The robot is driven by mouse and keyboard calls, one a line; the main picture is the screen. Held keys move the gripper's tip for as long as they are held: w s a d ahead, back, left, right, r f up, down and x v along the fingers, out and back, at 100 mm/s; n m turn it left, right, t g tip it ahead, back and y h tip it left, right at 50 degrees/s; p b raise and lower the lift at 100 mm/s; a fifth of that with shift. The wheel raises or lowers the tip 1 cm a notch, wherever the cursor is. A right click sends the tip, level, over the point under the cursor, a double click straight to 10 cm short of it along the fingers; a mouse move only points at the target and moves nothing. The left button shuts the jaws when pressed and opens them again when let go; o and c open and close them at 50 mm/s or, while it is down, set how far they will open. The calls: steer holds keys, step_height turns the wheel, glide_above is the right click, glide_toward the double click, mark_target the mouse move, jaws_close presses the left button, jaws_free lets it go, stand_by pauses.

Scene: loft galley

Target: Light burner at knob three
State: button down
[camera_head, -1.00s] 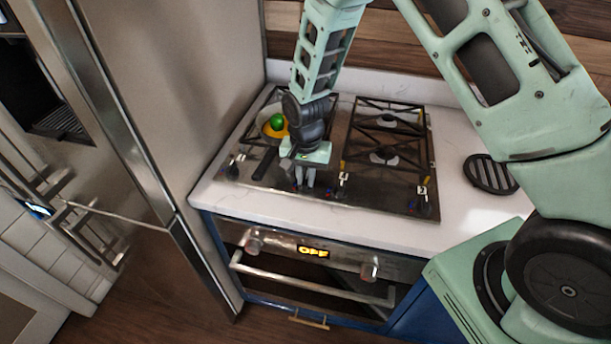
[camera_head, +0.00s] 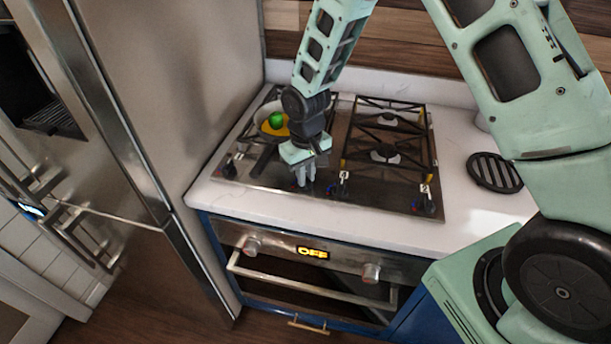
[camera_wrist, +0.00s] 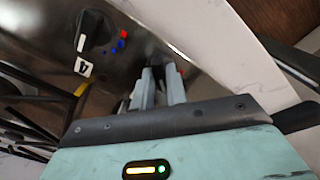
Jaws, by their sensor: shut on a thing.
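The stove (camera_head: 262,178) has a row of dark knobs along its front edge. My gripper (camera_head: 304,184) points down at the front edge, between the far-left knob (camera_head: 229,169) and a labelled knob (camera_head: 339,188). In the wrist view its fingers (camera_wrist: 158,88) are shut on a dark knob (camera_wrist: 158,72), mostly hidden between them, with a red mark beside it. That knob's number label cannot be seen. The neighbouring knob (camera_wrist: 97,30) has a white pointer line and a label that looks like a 4. The right knob (camera_head: 427,206) is labelled 2. I see no flame.
A pan (camera_head: 270,130) with green and yellow contents sits on the left back grate. A round black trivet (camera_head: 494,172) lies on the white counter to the right. The oven display (camera_head: 312,252) reads OFF above the oven handle (camera_head: 305,283). A tall fridge stands left.

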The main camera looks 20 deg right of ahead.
steer(key=n, duration=0.5)
steer(key=shift+w+d+r+n, duration=0.1)
steer(key=shift+n, duration=0.2)
steer(key=n, duration=0.5)
steer(key=shift+n, duration=0.4)
steer(key=shift+w, duration=0.1)
steer(key=c, duration=1.4)
jaws_free()
step_height(320, 180, up, 17)
steer(key=b, duration=0.2)
steer(key=shift+r, duration=0.2)
